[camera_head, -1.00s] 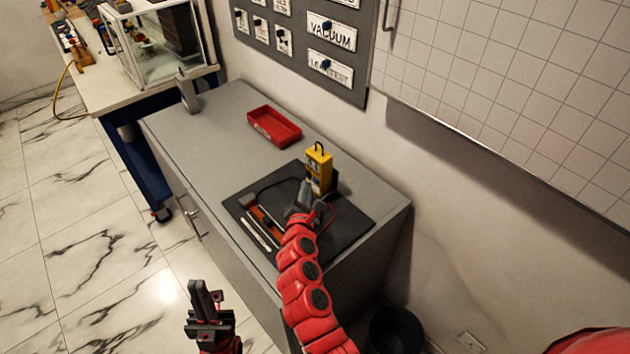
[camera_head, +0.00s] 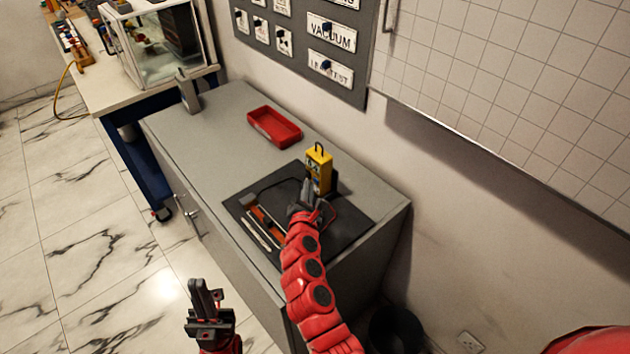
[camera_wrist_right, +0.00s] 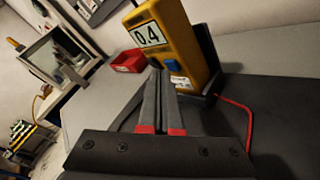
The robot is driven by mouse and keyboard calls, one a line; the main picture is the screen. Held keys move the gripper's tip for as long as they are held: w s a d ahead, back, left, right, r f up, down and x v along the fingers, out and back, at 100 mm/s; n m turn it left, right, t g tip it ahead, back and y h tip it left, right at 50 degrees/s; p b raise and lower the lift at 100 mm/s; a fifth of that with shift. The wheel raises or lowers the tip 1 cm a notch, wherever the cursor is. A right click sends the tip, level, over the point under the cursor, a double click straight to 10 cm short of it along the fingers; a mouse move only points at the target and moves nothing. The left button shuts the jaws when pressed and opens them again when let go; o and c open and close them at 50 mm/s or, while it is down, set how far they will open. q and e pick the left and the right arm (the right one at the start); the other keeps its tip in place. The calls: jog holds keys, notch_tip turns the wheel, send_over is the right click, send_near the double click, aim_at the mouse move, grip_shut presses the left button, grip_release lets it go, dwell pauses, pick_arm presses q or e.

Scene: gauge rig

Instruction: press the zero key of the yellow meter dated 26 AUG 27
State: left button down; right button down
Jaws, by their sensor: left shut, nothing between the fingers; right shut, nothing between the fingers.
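One yellow meter (camera_head: 319,168) stands upright in a dark holder on the dark mat (camera_head: 350,222). In the right wrist view the meter (camera_wrist_right: 172,35) shows a display reading 0.4, a blue key (camera_wrist_right: 169,67) below it and a small white label (camera_wrist_right: 180,81). The label's date is too small to read. My right gripper (camera_head: 306,186) is shut and empty, just in front of the meter. In the wrist view its fingertips (camera_wrist_right: 160,72) appear close to the blue key; I cannot tell whether they touch. My left gripper (camera_head: 205,289) is shut and empty, low over the floor left of the cabinet.
A red tray (camera_head: 274,126) lies on the grey cabinet top (camera_head: 205,135) behind the mat. Tools (camera_head: 263,226) lie at the mat's left, and a red cable (camera_wrist_right: 235,104) runs beside the meter. The wall stands close behind.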

jog(key=shift+w+d+p, duration=0.3)
jog(key=shift+d+p, duration=0.05)
jog(key=shift+d, duration=0.1)
dwell(0.6)
jog(key=shift+a, duration=0.1)
dwell(0.4)
jog(key=shift+s+a, duration=0.55)
jog(key=shift+a, duration=0.15)
jog(key=shift+s+a+b, duration=0.35)
jog(key=shift+s+a, duration=0.05)
jog(key=shift+a, duration=0.2)
jog(key=shift+s+a+b, duration=0.3)
jog(key=shift+s+a, duration=0.8)
jog(key=shift+a, duration=0.3)
